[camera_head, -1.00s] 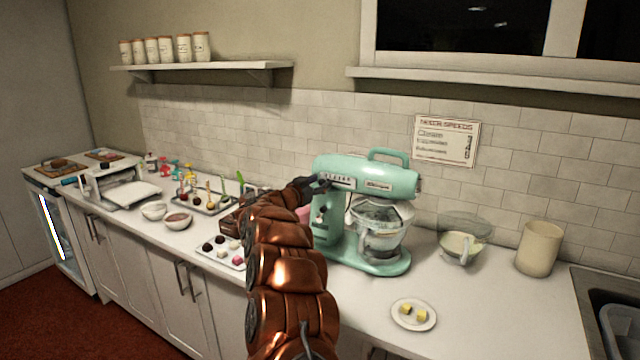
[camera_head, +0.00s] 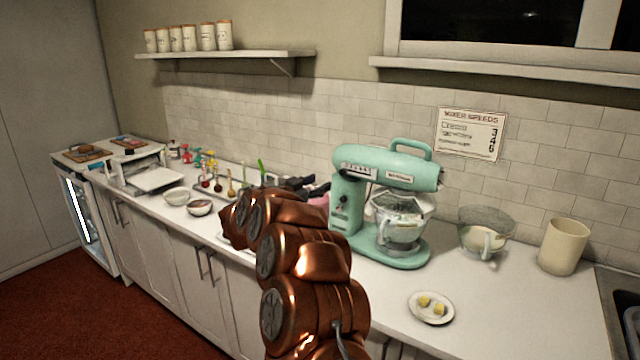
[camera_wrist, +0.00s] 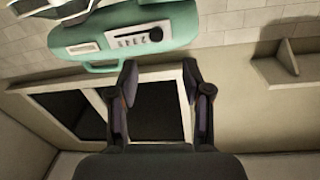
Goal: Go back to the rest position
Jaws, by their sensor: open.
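My gripper (camera_head: 318,188) is just left of the mint-green stand mixer (camera_head: 386,166), partly behind my copper-coloured arm. In the wrist view my gripper (camera_wrist: 160,80) has its two dark fingers wide apart with nothing between them. That view is upside down, and the mixer head (camera_wrist: 125,38) with its speed slider panel shows at the upper left, beyond the fingertips. In the head view the mixer head is down over its glass bowl (camera_head: 400,230). A gap shows between gripper and mixer.
A plate with yellow cubes (camera_head: 431,307), a glass bowl (camera_head: 484,236) and a cream canister (camera_head: 563,247) stand right on the counter. Bowls (camera_head: 199,207) and a tray of tools (camera_head: 226,187) lie left. A shelf (camera_head: 225,54) hangs above.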

